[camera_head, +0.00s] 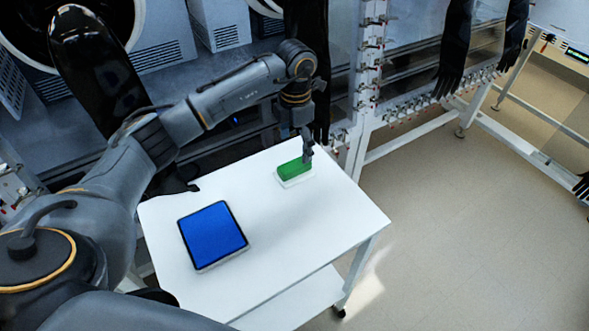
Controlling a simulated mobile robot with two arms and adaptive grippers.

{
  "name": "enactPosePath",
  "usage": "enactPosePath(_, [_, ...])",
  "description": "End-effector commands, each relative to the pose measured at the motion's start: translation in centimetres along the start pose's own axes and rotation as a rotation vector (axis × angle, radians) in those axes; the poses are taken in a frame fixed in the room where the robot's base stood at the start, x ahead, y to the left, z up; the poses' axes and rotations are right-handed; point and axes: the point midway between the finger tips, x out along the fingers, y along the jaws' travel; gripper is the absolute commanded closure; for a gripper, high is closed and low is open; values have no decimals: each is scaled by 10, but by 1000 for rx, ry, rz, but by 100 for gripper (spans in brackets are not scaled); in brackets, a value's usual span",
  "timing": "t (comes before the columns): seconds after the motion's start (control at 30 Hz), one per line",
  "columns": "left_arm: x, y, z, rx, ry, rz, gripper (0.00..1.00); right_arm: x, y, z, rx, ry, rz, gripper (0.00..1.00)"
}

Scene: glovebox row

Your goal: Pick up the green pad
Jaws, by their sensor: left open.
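The green pad (293,168) is a small block on a white base (294,182) near the far right part of the white table. My left arm reaches in from the left, and its gripper (307,157) points down at the right end of the pad. The gripper is open. The fingers overlap the pad's edge in this view, and I cannot tell whether they touch it. My right gripper is not in view.
A blue tablet-like panel (212,234) lies on the white table (300,235), nearer to me. The table's right part is clear. Gloveboxes with black gloves (456,45) line the back. Open floor (480,230) lies to the right.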

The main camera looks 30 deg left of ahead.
Motion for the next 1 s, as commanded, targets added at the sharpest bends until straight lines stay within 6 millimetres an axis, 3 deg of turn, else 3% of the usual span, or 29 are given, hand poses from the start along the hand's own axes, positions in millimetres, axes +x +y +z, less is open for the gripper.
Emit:
enactPosePath(0.1, [20, -1, 0, 1, 2, -2, 15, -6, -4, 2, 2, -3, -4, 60])
enactPosePath(0.37, [39, 0, -1, 0, 1, -1, 15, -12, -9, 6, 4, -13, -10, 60])
enactPosePath(0.63, [78, -1, -3, 0, 2, -2, 15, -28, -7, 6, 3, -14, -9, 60])
enactPosePath(0.97, [86, 0, -3, 1, -1, 1, 15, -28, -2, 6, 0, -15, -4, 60])
enactPosePath(1.0, [86, 0, -3, 1, -1, 1, 23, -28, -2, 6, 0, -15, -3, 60])
